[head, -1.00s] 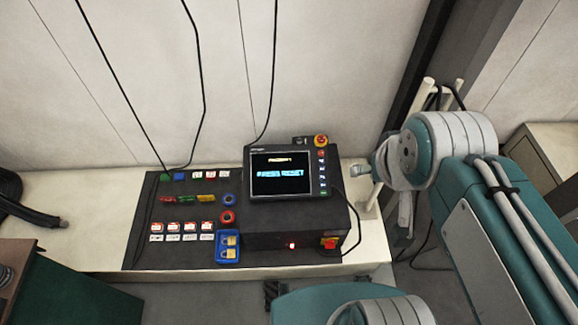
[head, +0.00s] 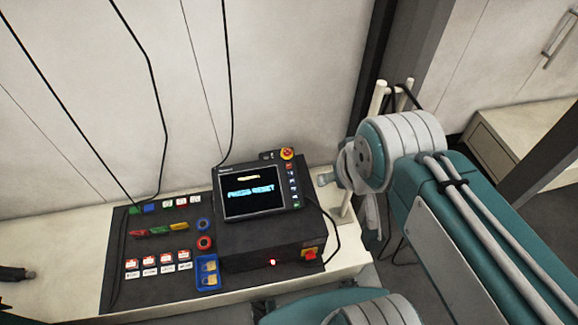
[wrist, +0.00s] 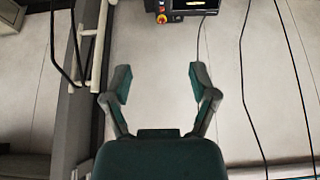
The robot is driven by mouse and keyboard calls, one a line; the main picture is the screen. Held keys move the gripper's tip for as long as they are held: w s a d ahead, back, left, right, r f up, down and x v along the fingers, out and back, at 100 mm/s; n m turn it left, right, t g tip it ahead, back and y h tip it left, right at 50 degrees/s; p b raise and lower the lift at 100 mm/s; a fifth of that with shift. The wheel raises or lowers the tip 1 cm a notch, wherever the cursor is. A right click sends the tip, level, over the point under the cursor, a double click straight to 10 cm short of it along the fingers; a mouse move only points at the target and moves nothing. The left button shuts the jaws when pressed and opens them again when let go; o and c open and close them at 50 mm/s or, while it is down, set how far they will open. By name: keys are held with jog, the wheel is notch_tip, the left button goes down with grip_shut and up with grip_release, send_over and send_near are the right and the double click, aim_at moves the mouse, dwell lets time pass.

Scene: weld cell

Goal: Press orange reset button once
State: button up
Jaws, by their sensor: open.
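A black control panel (head: 113,285) lies on a pale bench, with a screen (head: 250,203) reading "PRESS RESET". A small orange-red button (head: 290,167) tops the column right of the screen; I cannot read its label. A red knob on a yellow base (head: 287,153) is at the screen's upper right; this knob (wrist: 162,18) also shows in the wrist view. My gripper (wrist: 160,82) is open and empty in the wrist view, apart from the panel. Its fingers do not show in the head view.
A padlock station in a blue tray (head: 207,285) and rows of tags and small levers fill the panel's left. Black cables hang along the pale wall (head: 80,110). A pale post (head: 376,100) stands behind my arm. A red switch (head: 309,254) is on the box front.

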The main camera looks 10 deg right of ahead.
grip_shut()
dwell(1.1)
